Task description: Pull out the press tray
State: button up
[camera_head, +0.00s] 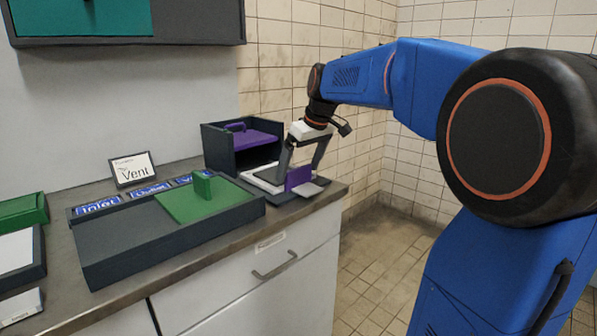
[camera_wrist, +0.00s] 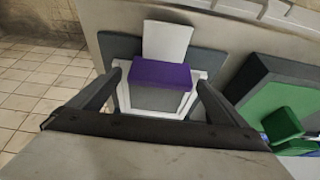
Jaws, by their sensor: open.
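The press (camera_head: 241,146) is a dark open-fronted box with a purple plate inside, at the counter's back right. The press tray (camera_head: 262,178) is a pale, white-rimmed tray in front of its opening. It has an upright purple block (camera_head: 298,178) as its front handle. My gripper (camera_head: 299,172) is open, reaching down over the tray. In the wrist view my gripper (camera_wrist: 158,80) has a finger on either side of the block. Contact cannot be told.
A pale flat piece (camera_head: 308,189) lies beyond the handle near the counter edge. A dark tray with a green sliding lid (camera_head: 192,203) stands left of the press. A "Vent" card (camera_head: 134,169) stands behind it. A drawer handle (camera_head: 274,266) juts from the cabinet below.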

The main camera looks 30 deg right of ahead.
jog(key=v, duration=1.6)
jog(key=shift+s+f, duration=0.1)
jog(key=s+a+f+m, duration=0.1)
jog(key=s+a+f, duration=0.3)
jog(key=s+f, duration=0.9)
jog(key=s+a+f+m+h, duration=0.1)
jog(key=s+a+f, duration=0.4)
jog(key=s+f, duration=0.8)
notch_tip(320, 180, down, 6)
jog(key=shift+s+f+m+t, duration=0.15)
jog(key=shift+s+m+t, duration=0.2)
jog(key=shift+m, duration=0.45)
jog(key=shift+a, duration=0.1)
